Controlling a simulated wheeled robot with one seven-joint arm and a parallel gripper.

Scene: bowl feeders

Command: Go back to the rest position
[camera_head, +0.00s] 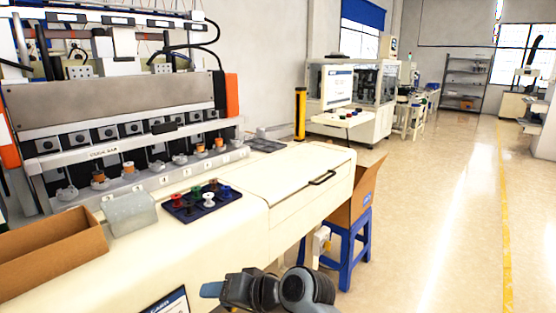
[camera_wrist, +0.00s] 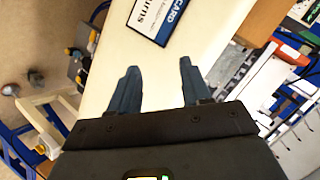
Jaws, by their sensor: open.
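My gripper (camera_wrist: 157,82) shows in the wrist view with its two dark blue fingers spread apart and nothing between them. It is above the cream bench top (camera_wrist: 150,90). In the head view part of my arm and the bluish tip of my gripper (camera_head: 211,290) are at the bottom middle, by the front edge of the bench. The same card (camera_wrist: 168,18) is at the top of the wrist view.
A winding machine (camera_head: 110,95) with several spool stations stands along the bench's back. A dark tray (camera_head: 226,198) of coloured spools, a clear box (camera_head: 131,215) and a cardboard box (camera_head: 45,255) are on the bench. A blue stool (camera_head: 350,262) stands right of it. The floor at right is clear.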

